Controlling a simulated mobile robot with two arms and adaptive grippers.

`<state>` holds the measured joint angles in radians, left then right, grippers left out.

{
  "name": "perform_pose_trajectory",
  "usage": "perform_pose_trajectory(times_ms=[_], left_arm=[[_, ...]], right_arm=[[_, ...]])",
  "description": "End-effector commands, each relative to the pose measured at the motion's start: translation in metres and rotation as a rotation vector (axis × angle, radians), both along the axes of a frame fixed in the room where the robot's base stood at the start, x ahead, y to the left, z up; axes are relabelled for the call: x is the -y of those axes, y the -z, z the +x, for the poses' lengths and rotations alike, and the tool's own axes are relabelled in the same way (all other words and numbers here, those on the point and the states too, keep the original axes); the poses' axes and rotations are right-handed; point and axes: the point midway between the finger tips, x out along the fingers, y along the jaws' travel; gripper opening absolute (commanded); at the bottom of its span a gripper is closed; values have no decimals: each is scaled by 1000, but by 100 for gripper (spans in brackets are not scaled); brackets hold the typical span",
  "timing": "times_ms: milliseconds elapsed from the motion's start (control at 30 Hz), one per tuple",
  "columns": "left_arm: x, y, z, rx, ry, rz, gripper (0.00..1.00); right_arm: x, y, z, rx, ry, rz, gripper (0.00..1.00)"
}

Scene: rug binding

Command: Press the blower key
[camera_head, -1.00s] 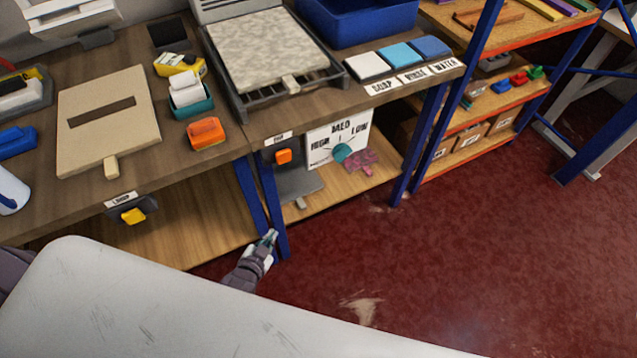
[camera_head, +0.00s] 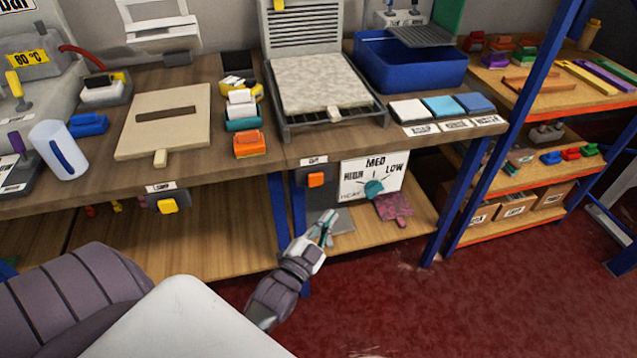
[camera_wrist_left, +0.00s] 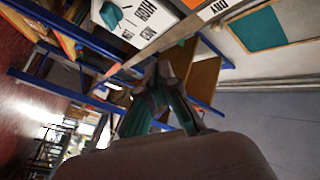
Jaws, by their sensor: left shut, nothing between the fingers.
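An orange key (camera_head: 316,180) sits on a dark plate on the bench front, under a small white label that is hard to read. A yellow key (camera_head: 168,206) on a similar plate is farther left. I cannot tell for sure which is the blower key; the orange one is beside the HIGH/MED/LOW dial panel (camera_head: 356,184) with its teal knob (camera_head: 374,189). My left gripper (camera_head: 327,222) is shut and empty, below and slightly right of the orange key, apart from it in the picture. The wrist view shows its fingers (camera_wrist_left: 163,82) and the dial panel (camera_wrist_left: 150,20). My right gripper is not in view.
Above the keys, the wooden bench (camera_head: 200,172) holds a speckled grey slab (camera_head: 315,84), a blue basin (camera_head: 410,72) and coloured pads. A blue table leg (camera_head: 279,205) stands left of my gripper. Red floor at the right front is clear.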

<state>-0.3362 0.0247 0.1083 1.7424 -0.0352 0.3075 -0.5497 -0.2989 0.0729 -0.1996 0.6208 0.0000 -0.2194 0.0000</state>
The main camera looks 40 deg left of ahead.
Motion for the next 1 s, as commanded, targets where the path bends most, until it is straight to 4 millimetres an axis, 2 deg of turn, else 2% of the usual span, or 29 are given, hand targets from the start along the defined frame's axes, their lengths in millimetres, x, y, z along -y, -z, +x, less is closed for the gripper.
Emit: perform_pose_trajectory(times_ms=[167, 533, 700, 1000], left_arm=[[-6, 2, 5, 0, 1, 2, 0], [-44, 3, 38, 1, 1, 2, 0], [-58, 2, 50, -1, 1, 1, 0], [-67, 1, 57, -1, 0, -1, 0]], right_arm=[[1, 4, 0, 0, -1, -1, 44], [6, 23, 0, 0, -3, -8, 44], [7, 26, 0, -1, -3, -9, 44], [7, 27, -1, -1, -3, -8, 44]])
